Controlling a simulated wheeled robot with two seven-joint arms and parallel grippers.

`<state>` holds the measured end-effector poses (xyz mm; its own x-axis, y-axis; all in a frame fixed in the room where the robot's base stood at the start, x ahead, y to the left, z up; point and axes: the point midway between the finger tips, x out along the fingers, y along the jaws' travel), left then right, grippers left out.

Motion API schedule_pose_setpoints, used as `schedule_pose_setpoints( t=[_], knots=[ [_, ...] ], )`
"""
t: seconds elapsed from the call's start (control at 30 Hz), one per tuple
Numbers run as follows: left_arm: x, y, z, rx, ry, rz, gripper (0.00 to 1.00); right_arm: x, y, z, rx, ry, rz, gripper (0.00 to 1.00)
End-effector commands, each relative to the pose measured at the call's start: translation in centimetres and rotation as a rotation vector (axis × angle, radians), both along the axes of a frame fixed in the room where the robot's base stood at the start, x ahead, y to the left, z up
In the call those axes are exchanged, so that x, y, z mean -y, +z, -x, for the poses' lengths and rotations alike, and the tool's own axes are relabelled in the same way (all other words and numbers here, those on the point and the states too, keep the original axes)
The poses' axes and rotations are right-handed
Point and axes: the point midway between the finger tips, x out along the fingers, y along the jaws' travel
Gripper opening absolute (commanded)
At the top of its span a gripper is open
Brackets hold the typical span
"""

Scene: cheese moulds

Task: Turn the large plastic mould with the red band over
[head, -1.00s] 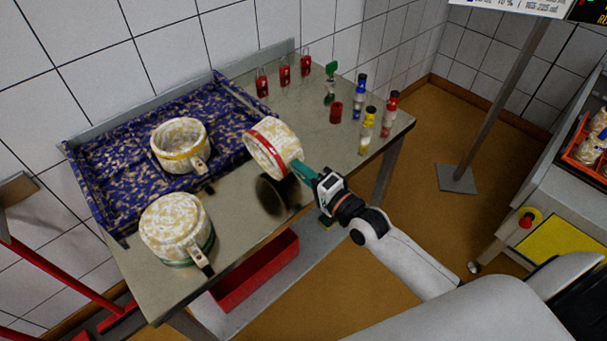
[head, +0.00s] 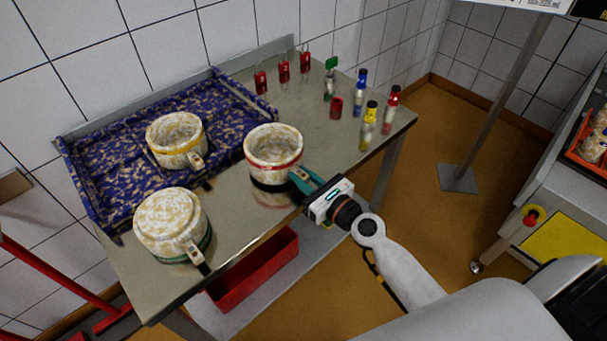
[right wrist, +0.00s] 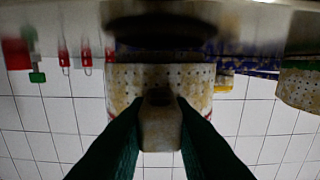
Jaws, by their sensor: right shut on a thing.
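The large mould with the red band (head: 262,163) is cream-coloured and speckled. In the head view its open mouth faces up and it looks about level. My right gripper (head: 305,181) is shut on its handle, at the mould's lower right. A dark shadow lies below the mould, and it appears held slightly above the table. In the right wrist view, which is upside down, the perforated mould wall (right wrist: 125,85) fills the middle. The handle (right wrist: 160,125) sits between the fingers of my right gripper (right wrist: 160,112). My left gripper is not in view.
A yellow-banded mould (head: 165,156) stands mouth-up at the blue speckled tray (head: 100,150). A green-banded mould (head: 160,250) stands mouth-down at the table's front left. Several bottles and a red cup (head: 336,108) stand at the right. The metal table (head: 245,225) is bare in front.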

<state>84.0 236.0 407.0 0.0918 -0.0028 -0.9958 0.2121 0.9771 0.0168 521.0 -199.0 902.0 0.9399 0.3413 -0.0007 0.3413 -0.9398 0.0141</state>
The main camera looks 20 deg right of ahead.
Motion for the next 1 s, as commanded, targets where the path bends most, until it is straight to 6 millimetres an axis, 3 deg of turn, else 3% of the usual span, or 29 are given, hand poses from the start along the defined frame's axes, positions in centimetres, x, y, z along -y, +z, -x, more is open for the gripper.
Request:
schedule_pose_setpoints(
  t=[0.47,0.5,0.63,1.0],
  knots=[
    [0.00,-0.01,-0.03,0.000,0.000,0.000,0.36,0.00,0.01,-0.02,-0.004,0.000,-0.016,0.00],
    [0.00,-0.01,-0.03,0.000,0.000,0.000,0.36,0.00,0.01,-0.02,-0.004,0.000,-0.016,0.23],
    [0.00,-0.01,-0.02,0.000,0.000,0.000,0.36,0.01,-0.01,-0.01,-0.004,0.000,-0.014,0.44],
    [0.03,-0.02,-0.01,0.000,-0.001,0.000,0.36,0.00,-0.13,0.01,-0.006,0.000,-0.013,0.45]
  ],
)
